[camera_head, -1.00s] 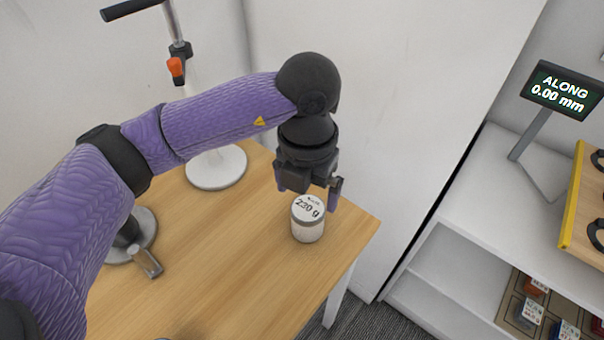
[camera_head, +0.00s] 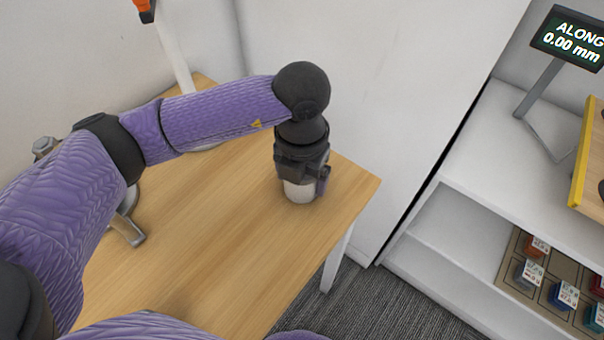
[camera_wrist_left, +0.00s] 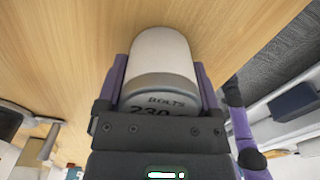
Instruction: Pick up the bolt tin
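The bolt tin (camera_head: 299,190) is a small pale jar standing upright on the wooden table, near its right corner. In the left wrist view the tin (camera_wrist_left: 162,55) shows its pale body and a grey-rimmed lid reading BOLTS and 230. My left gripper (camera_head: 303,183) points down over the tin from above. In the left wrist view the two purple fingers of this gripper (camera_wrist_left: 162,75) lie along opposite sides of the tin, close against it, so it looks shut on it. The lid is hidden by the gripper in the head view. My right gripper is not in view.
The wooden table (camera_head: 215,240) is clear in front of the tin. A metal stand (camera_head: 128,220) is at the left. A white shelf unit (camera_head: 440,215) stands to the right, with a display (camera_head: 570,38) on top and a compartmented tray (camera_head: 515,265) below.

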